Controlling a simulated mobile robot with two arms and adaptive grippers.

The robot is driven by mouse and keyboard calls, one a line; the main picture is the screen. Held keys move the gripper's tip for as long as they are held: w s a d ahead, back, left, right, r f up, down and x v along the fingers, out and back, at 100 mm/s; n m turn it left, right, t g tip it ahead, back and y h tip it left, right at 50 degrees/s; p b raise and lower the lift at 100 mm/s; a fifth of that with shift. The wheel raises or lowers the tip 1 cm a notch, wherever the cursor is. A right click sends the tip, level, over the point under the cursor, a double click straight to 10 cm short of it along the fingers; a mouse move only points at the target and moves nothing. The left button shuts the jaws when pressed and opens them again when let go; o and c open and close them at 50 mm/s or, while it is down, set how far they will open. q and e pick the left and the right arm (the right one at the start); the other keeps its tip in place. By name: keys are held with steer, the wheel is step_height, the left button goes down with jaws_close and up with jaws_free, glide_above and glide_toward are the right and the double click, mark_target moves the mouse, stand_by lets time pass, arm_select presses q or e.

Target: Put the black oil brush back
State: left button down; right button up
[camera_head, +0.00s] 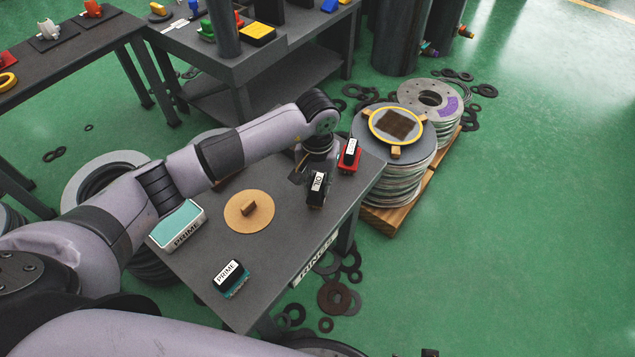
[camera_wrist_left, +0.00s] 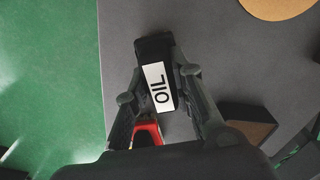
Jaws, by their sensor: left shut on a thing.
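The black oil brush (camera_head: 317,188), with a white label reading OIL, is at the far right part of the grey table (camera_head: 275,262). In the left wrist view the brush (camera_wrist_left: 155,75) sits between the fingers of my left gripper (camera_wrist_left: 162,95), which is shut on it. In the head view my left gripper (camera_head: 311,172) comes down over the table near the brush. I cannot tell whether the brush touches the table. A red item with a black top and white label (camera_head: 348,155) stands just beyond; its red part (camera_wrist_left: 147,134) shows behind the fingers.
On the table are a tan disc with a small block (camera_head: 248,211), a teal-topped PRIME tray (camera_head: 178,225) and a PRIME brush (camera_head: 230,277). A dark block (camera_wrist_left: 250,121) stands beside the gripper. Stacked flanges (camera_head: 395,160) on a pallet adjoin the table's right end.

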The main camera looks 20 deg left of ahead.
mark_target(317, 182)
arm_select(q)
steer(key=shift+f, duration=0.15)
steer(key=c, duration=1.7)
jaws_free()
steer(key=o, duration=0.3)
arm_select(e)
steer(key=shift+w+r, duration=0.1)
steer(key=shift+r, duration=0.15)
arm_select(q)
step_height(317, 182, up, 2)
step_height(317, 182, up, 10)
steer(key=shift+p, duration=0.35)
arm_select(e)
steer(key=s+f, duration=0.2)
steer(key=shift+d+f, duration=0.2)
steer(key=shift+f, duration=0.2)
steer(key=shift+w+a+r, duration=0.1)
steer(key=shift+w+r, duration=0.05)
steer(key=shift+w, duration=0.05)
